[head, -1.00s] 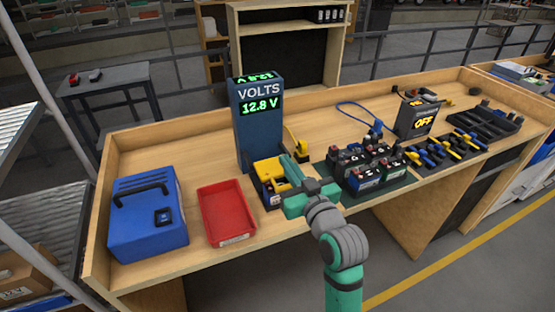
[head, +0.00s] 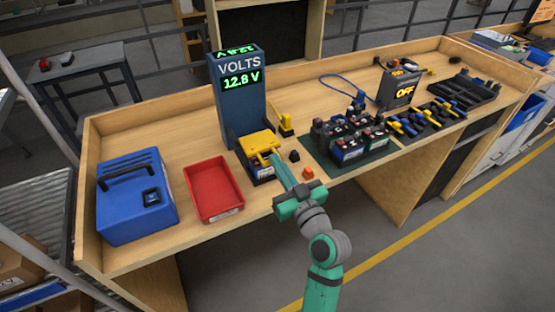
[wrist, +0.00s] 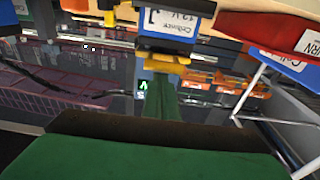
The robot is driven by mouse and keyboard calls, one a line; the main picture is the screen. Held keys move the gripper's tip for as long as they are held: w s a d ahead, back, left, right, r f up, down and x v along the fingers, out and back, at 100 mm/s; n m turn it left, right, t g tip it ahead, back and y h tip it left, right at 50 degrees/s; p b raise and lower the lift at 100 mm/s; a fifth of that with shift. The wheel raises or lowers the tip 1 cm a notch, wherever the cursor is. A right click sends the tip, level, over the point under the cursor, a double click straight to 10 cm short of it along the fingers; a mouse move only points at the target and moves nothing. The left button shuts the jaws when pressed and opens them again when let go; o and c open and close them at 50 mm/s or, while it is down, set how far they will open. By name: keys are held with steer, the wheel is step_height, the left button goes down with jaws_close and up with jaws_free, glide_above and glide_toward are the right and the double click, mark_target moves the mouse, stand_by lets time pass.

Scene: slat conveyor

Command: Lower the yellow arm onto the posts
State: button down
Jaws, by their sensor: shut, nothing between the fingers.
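The yellow arm (head: 259,142) lies low and roughly level across the top of a battery (head: 260,172) at the foot of the blue volt meter (head: 238,98). The meter reads 12.8 V. The posts are hidden under the arm, so contact cannot be seen. My gripper (head: 277,158) is shut and empty, its green fingers pointing at the arm's front right edge; whether they touch it is unclear. In the wrist view, my shut fingers (wrist: 161,103) point towards a labelled battery (wrist: 168,28) with a yellow edge.
A red tray (head: 213,190) and a blue case (head: 135,196) stand to the left. A small black cap (head: 294,155) and an orange cap (head: 308,172) lie right of the battery. Several batteries stand on a green mat (head: 372,157) further right.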

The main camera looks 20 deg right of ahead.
step_height(320, 180, down, 3)
steer(key=shift+r, duration=0.15)
steer(key=shift+d, duration=0.1)
steer(key=shift+s, duration=0.35)
steer(key=s+r, duration=0.1)
steer(key=s, duration=0.9)
steer(key=shift+r, duration=0.15)
steer(key=shift+s, duration=0.1)
